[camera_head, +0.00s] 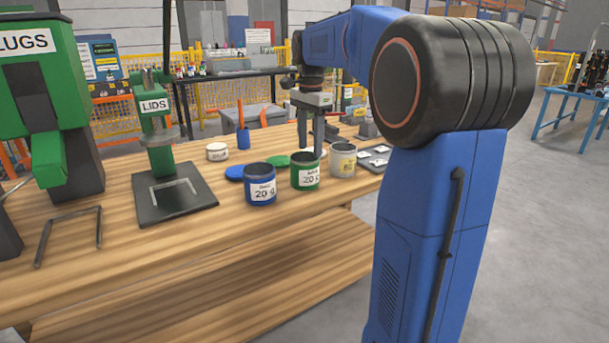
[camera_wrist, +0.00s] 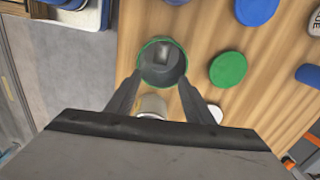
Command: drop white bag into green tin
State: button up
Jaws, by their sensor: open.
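The green tin (camera_head: 305,179) stands open on the wooden bench, between a blue tin and a cream tin. It also shows in the wrist view (camera_wrist: 143,74), right at my fingertips. A small pale object (camera_wrist: 163,50), apparently the white bag, lies inside the green tin. My gripper (camera_head: 310,149) is above the green tin, pointing down. In the wrist view my gripper (camera_wrist: 160,80) has its fingers apart with nothing held between them. The tin's inside is hidden in the head view.
The blue tin (camera_head: 260,190) stands left and the cream tin (camera_head: 342,163) right of the green tin, both close. A grey tray (camera_head: 376,165) with pale items lies further right. Green lid (camera_wrist: 228,68) and blue lid (camera_head: 234,173) lie behind. A lid press (camera_head: 160,150) stands left.

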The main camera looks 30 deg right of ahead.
notch_tip(320, 180, up, 17)
dwell(0.5)
jog(key=shift+f, duration=0.1)
jog(key=s+a+f+n+t, duration=0.2)
jog(key=s+a+f+n, duration=0.8)
jog(key=s+f, duration=0.4)
jog(key=s+a+f+n+t, duration=0.1)
jog(key=s+a+f+n, duration=0.2)
jog(key=s+f, duration=0.5)
jog(key=s+a+f+n+t, duration=0.1)
jog(key=s+f+n, duration=0.3)
jog(key=s+f, duration=0.4)
notch_tip(320, 180, down, 4)
jog(key=shift+s+a+t, duration=0.15)
jog(key=shift+a+t, duration=0.25)
jog(key=shift+a, duration=0.5)
